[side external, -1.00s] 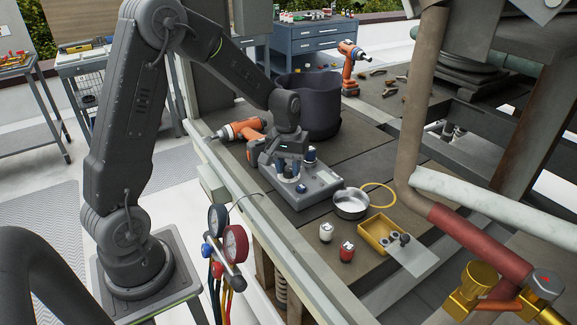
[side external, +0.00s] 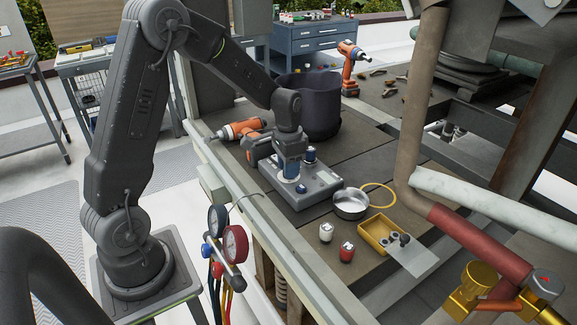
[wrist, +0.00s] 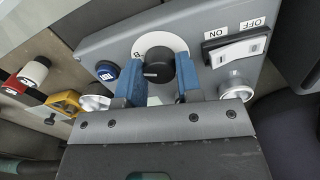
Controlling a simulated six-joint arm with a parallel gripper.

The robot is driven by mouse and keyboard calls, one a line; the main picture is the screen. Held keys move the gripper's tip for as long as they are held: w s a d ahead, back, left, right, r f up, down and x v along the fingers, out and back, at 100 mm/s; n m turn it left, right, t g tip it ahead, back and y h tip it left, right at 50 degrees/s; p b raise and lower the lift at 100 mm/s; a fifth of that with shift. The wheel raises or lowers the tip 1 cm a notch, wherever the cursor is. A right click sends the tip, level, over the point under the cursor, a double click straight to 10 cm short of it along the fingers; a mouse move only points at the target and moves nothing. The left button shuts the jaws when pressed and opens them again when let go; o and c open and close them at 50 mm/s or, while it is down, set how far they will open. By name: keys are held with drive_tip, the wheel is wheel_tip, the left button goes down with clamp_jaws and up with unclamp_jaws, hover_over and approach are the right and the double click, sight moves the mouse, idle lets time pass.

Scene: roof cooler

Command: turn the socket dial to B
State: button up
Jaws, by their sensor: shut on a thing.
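The black socket dial (wrist: 158,52) stands on a white round plate on the grey control box (side external: 320,184). A letter B shows on the plate at the dial's left in the wrist view. My gripper (wrist: 158,76) has one blue finger on each side of the dial and is shut on it. In the side view my gripper (side external: 291,168) points down onto the box and hides the dial. I cannot tell which mark the dial points to.
The box also carries a blue button (wrist: 107,71), an ON/OFF switch (wrist: 237,47) and a silver fitting (wrist: 236,89). A metal bowl (side external: 351,203) and an orange drill (side external: 240,130) lie close by. A dark bucket (side external: 312,105) stands behind the box.

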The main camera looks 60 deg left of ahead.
drive_tip(key=shift+w+r+m, duration=0.1)
drive_tip(key=shift+r+m, duration=0.05)
drive_tip(key=shift+m, duration=0.45)
drive_tip(key=o, duration=0.9)
drive_tip(key=shift+o, duration=0.2)
wheel_tip(320, 180, up, 14)
drive_tip(key=shift+a, duration=0.3)
